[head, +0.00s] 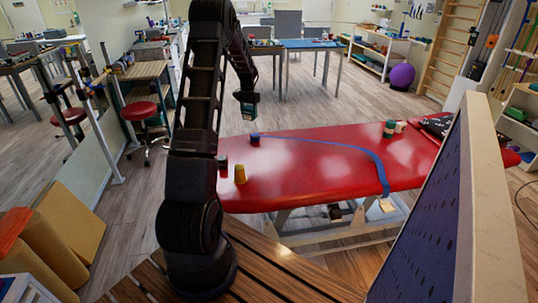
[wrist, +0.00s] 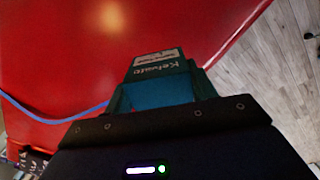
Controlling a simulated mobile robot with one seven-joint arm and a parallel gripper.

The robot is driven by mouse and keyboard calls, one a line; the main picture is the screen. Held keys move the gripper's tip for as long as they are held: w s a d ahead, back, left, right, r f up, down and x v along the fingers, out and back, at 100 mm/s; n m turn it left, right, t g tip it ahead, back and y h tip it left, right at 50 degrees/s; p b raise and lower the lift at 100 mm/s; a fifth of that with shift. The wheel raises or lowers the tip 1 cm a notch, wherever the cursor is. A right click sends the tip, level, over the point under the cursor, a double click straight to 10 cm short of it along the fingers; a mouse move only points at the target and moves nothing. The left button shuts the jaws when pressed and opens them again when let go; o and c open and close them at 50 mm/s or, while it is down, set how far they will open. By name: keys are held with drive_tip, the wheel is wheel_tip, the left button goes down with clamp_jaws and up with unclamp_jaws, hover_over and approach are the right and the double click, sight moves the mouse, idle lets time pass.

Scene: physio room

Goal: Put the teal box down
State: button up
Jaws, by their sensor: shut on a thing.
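My gripper (head: 246,97) is shut on the teal box (head: 249,111). In the head view it holds the box in the air near the far left edge of the red treatment table (head: 300,165). In the wrist view the teal box (wrist: 158,66) sticks out beyond my gripper (wrist: 160,98), with printed lettering and a pale label on its dark face. Red table top shows behind the box there, with floor to the right. The box appears apart from the table; the exact height is hard to tell.
A blue strap (head: 345,149) runs across the top. A green-and-white container (head: 389,128) stands farther right. Bare red surface lies between.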

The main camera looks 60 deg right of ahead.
drive_tip(key=s+d+m, duration=0.2)
drive_tip(key=s+d, duration=0.1)
drive_tip(key=s, duration=0.7)
drive_tip(key=f, duration=2)
drive_tip(key=shift+d+f, duration=0.15)
drive_tip(key=shift+d, duration=0.05)
drive_tip(key=shift+f, duration=0.1)
drive_tip(key=o, duration=1)
wheel_tip(320, 180, up, 12)
drive_tip(key=shift+r, duration=0.15)
